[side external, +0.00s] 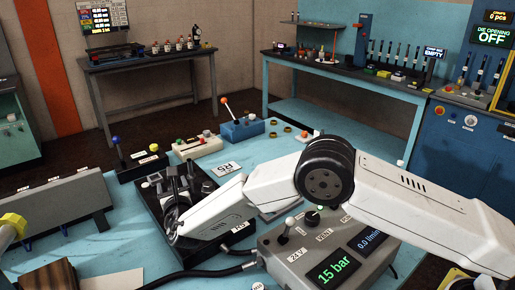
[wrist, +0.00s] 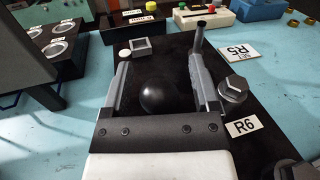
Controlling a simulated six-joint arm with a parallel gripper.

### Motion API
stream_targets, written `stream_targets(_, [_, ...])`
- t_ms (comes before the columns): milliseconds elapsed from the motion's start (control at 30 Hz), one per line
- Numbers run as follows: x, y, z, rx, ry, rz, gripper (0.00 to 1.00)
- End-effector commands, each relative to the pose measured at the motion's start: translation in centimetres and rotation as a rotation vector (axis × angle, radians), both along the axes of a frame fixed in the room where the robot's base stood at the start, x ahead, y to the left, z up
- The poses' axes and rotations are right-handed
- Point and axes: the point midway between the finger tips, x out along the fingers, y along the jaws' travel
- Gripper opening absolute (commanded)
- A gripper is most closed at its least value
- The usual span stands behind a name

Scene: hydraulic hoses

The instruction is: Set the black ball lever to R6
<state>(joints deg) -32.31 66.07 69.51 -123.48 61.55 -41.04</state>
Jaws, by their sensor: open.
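The black ball (wrist: 160,95) of the lever shows in the wrist view between the two fingers of my gripper (wrist: 159,62). The fingers are open, with a gap on each side of the ball; I cannot tell its exact height between them. The lever's rod is hidden below the ball. An R6 label (wrist: 243,127) lies to the right of the ball, and an R5 label (wrist: 238,52) lies farther off. In the side view my gripper (side external: 172,214) is over the black base plate (side external: 152,212), and the ball is not clear there.
A hex fitting (wrist: 233,90) and an upright post with a dark top (wrist: 201,28) stand close to the right finger. A grey box with a pressure display (side external: 328,270) is near my arm. Other lever boxes, one with an orange-tipped lever (side external: 225,101), stand behind.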

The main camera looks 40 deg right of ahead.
Motion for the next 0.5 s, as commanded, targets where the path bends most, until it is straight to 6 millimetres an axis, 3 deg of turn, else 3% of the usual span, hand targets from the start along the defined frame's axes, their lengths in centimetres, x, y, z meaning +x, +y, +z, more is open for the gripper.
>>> stream_targets(267, [0.06,-0.01,0.0,0.0,0.0,0.0,0.74])
stream_targets(500, [0.04,0.0,0.01,0.0,0.0,0.0,0.0])
